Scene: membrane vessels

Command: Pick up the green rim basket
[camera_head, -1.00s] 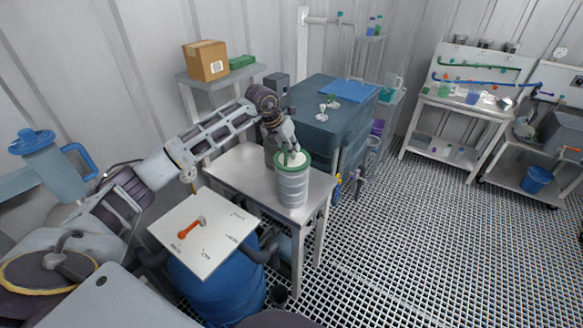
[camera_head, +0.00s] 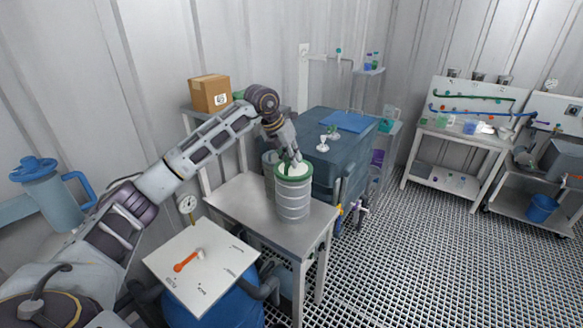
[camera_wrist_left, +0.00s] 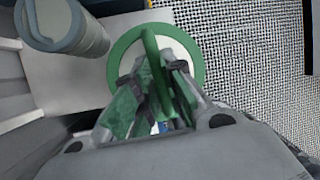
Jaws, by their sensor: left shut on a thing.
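The green rim basket (camera_head: 293,200) is a pale grey ribbed cylinder with a green rim and a green arched handle. It is upright over the metal side table (camera_head: 235,200) and appears to hang a little above its top. My left gripper (camera_head: 289,157) comes down over the rim and is shut on the handle. In the left wrist view the fingers (camera_wrist_left: 153,95) close around the handle, inside the circle of the green rim (camera_wrist_left: 196,60). My right gripper does not show in any view.
Another grey cylinder with a dark blue rim (camera_wrist_left: 85,42) stands close beside the basket. A blue-grey cabinet (camera_head: 318,150) is just behind the table. Open grating floor (camera_head: 420,260) is to the right.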

